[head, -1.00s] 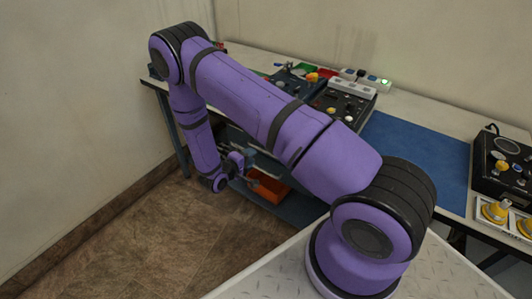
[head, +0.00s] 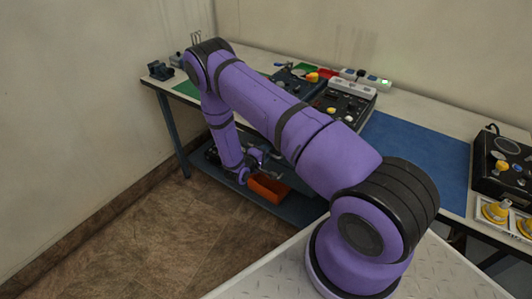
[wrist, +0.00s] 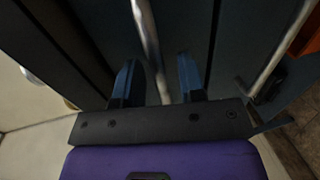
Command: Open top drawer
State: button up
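In the wrist view my gripper (wrist: 158,66) is open, its two dark fingers apart. A metal bar handle (wrist: 149,40) runs lengthwise between the fingers, in front of dark blue-grey panels (wrist: 185,25). I see no finger closed on the bar. Whether it touches a finger is unclear, and which drawer it belongs to cannot be told. In the head view my gripper (head: 264,163) is below the worktop, at the front of the bench, and small. My arm hides most of the drawer front there.
A second metal bar (wrist: 275,60) slants on the right in the wrist view. An orange bin (head: 268,188) sits on the lower shelf near my gripper. The worktop (head: 405,108) holds several control boxes. A bench leg (head: 176,135) stands left; floor before it is clear.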

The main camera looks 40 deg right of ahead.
jog(key=shift+w+d, duration=0.1)
jog(key=shift+d, duration=0.2)
grip_shut()
jog(key=f+v, duration=0.3)
jog(key=v, duration=1.1)
jog(key=a+f+v, duration=0.1)
jog(key=f+v, duration=0.2)
jog(key=v, duration=1.2)
jog(key=shift+s+a, duration=0.25)
jog(key=shift+a, duration=0.15)
jog(key=shift+f, duration=0.1)
grip_release()
jog(key=v, duration=1)
jog(key=shift+a, duration=0.4)
jog(key=shift+s, duration=0.1)
